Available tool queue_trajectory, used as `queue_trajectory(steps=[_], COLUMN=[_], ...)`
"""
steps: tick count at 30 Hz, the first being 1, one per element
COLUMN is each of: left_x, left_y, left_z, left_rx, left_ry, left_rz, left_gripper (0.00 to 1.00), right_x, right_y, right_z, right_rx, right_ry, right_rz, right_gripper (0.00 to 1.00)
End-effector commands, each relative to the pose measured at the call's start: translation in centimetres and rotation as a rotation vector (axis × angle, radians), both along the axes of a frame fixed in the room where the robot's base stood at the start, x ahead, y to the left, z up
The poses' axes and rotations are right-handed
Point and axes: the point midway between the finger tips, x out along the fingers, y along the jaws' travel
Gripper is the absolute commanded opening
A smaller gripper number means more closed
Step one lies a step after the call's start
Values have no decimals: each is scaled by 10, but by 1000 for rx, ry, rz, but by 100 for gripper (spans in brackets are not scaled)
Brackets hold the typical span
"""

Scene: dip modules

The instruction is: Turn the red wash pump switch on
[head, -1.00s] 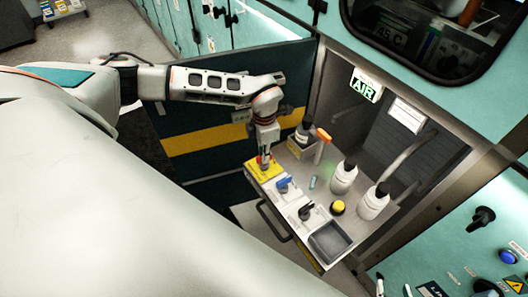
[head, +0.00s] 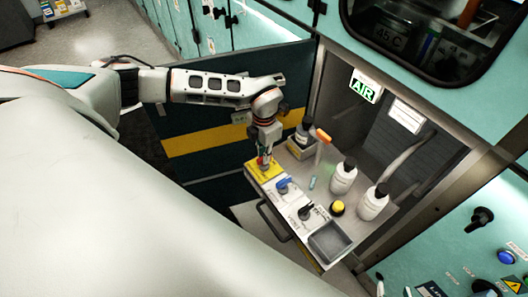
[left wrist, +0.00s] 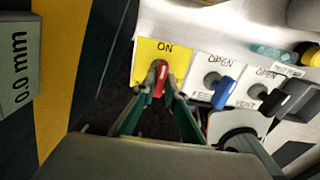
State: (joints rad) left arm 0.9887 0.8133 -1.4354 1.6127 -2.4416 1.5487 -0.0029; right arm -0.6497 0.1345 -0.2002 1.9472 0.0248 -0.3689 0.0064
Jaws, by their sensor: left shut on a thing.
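The red switch (left wrist: 159,80) stands on a yellow plate (left wrist: 178,50) marked ON at its top edge. In the left wrist view its handle runs nearly straight up and down, below the word ON. My left gripper (left wrist: 160,82) is shut on the red handle, with one finger on each side. In the head view my left gripper (head: 264,162) comes down from above onto the yellow plate (head: 258,175) at the left end of the panel, and mostly hides the switch. The lower part of the plate is hidden by the fingers in the wrist view. My right gripper is not in view.
A blue handle (left wrist: 225,92) and a black handle (left wrist: 271,103) sit close beside the plate. Behind the panel stand white bottles (head: 343,178), an orange-topped item (head: 322,135) and a yellow button (head: 337,208). A grey tray (head: 330,240) is at the right end.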

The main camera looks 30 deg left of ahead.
Motion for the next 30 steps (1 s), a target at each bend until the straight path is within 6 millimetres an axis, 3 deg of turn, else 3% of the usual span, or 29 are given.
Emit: queue_trajectory(steps=[1, 3, 16, 30], left_x=[0, 0, 1, 1], left_y=[0, 0, 0, 0], left_z=[0, 0, 7, 94], left_rx=[-1, -1, -1, 0], left_ry=[0, 0, -2, -3], left_rz=[2, 1, 0, 1], left_gripper=[16, 28, 28, 28], right_x=[0, 0, -1, 0], right_y=[1, 1, 2, 1], right_z=[0, 0, 1, 1], right_rx=[1, 1, 2, 1], right_ry=[0, 0, 1, 0], right_rz=[1, 2, 2, 2], right_gripper=[40, 40, 40, 40])
